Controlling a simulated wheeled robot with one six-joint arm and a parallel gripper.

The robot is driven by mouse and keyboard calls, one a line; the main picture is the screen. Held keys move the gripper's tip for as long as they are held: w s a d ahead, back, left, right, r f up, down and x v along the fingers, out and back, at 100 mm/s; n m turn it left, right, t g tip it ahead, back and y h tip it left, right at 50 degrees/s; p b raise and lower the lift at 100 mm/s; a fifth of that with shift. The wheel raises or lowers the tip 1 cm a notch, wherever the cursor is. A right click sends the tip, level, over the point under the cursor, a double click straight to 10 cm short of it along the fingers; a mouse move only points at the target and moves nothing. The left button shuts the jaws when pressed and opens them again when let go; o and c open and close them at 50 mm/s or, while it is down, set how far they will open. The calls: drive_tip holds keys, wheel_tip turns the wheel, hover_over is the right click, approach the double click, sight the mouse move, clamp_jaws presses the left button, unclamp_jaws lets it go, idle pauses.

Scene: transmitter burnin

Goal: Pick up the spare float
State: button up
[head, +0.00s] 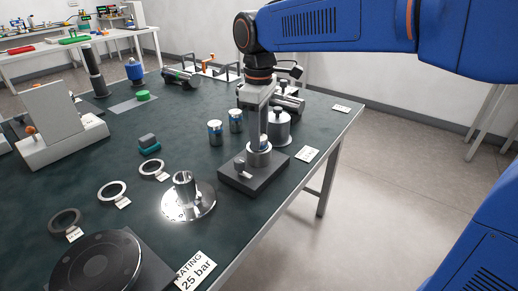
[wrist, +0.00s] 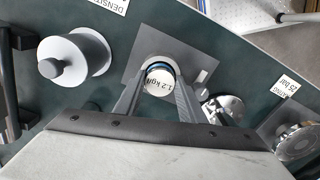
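A silver float with a blue band (head: 263,143) stands in the round metal cup of a dark square block (head: 238,180). In the wrist view its round top (wrist: 160,80) reads "1.2 kg/l". My gripper (head: 262,134) points down over this block, with one finger on each side of the float. Whether the fingers touch it cannot be told. Two similar silver and blue floats (head: 215,133), (head: 236,120) stand upright on the table, left of and behind my gripper. Which float is the spare does not show.
A grey knobbed weight (head: 278,128) stands just behind my gripper, also in the wrist view (wrist: 75,57). A shiny flange (head: 188,200) is front left. Rings, a teal-based block (head: 149,145) and a "25 bar" card (head: 195,272) lie on the dark table. The table's right edge is close.

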drive_tip(key=c, duration=0.4)
